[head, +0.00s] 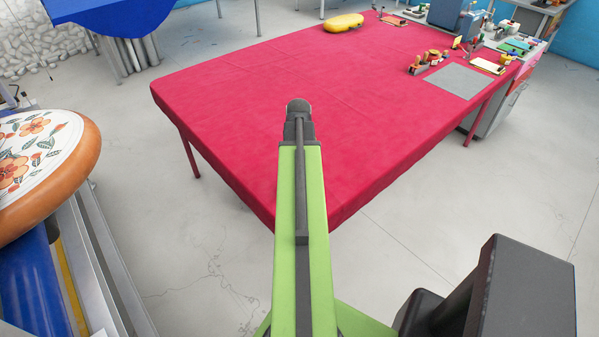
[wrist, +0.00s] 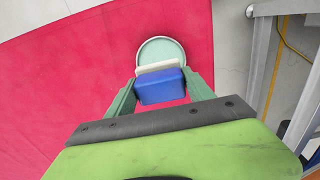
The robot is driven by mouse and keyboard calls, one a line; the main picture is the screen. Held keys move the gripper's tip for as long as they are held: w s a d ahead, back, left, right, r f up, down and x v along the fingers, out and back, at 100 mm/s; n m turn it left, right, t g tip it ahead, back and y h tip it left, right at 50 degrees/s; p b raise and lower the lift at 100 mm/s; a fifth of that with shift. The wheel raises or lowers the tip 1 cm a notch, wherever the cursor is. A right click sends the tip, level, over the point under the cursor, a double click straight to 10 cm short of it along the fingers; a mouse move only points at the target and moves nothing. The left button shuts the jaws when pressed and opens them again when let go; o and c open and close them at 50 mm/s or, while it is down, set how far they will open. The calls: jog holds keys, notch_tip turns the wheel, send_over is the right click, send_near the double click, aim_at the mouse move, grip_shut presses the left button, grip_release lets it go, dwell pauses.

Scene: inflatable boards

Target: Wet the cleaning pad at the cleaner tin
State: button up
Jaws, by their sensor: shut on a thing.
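My gripper (wrist: 160,84) shows in the wrist view, its two green fingers shut on the sides of the cleaning pad (wrist: 162,90). The pad has a blue block body with an off-white layer on its far side. Just beyond it is the cleaner tin (wrist: 161,48), round, with a pale green inside and a light rim. The off-white layer overlaps the tin's near edge in the picture; I cannot tell whether they touch. In the head view my arm points over the red table, and the gripper, pad and tin cannot be made out.
The red-covered table (head: 330,75) is mostly bare. A yellow item (head: 342,22) lies at its far edge. Small tools (head: 428,62) and a grey mat (head: 459,82) lie at the right. An orange-edged, flower-patterned board (head: 45,165) rests on a metal stand at the left.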

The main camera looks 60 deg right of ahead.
jog(key=shift+s+a+f, duration=0.1)
jog(key=shift+a+f, duration=0.1)
notch_tip(320, 180, down, 6)
jog(key=b, duration=0.6)
jog(key=shift+r, duration=0.2)
jog(key=shift+f+b, duration=0.5)
jog(key=shift+b, duration=0.05)
dwell(1.4)
jog(key=shift+r, duration=0.1)
notch_tip(320, 180, up, 7)
jog(key=p, duration=0.7)
jog(key=shift+s+d, duration=0.1)
